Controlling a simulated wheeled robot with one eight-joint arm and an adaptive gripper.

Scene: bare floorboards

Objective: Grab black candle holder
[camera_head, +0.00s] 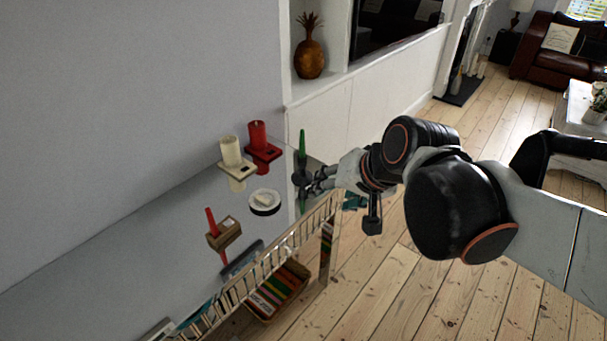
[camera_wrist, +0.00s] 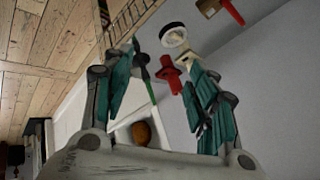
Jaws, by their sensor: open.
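The black candle holder (camera_head: 301,177) stands near the far right end of the glossy shelf top, with a green candle (camera_head: 302,143) rising from it. My gripper (camera_head: 316,181) is open close to the holder, on its right side, and its fingers partly overlap it. In the wrist view my gripper's two green-padded fingers (camera_wrist: 160,54) are spread apart. The dark holder (camera_wrist: 141,63) and the green candle (camera_wrist: 150,92) show near the left finger. I cannot tell whether the finger touches the holder.
A red candle and holder (camera_head: 263,149), a cream candle (camera_head: 230,151), a white dish (camera_head: 264,209) and a brown holder with a red candle (camera_head: 224,234) share the shelf top. A wooden rail (camera_head: 285,247) runs along its front. The floorboards (camera_head: 380,285) are clear.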

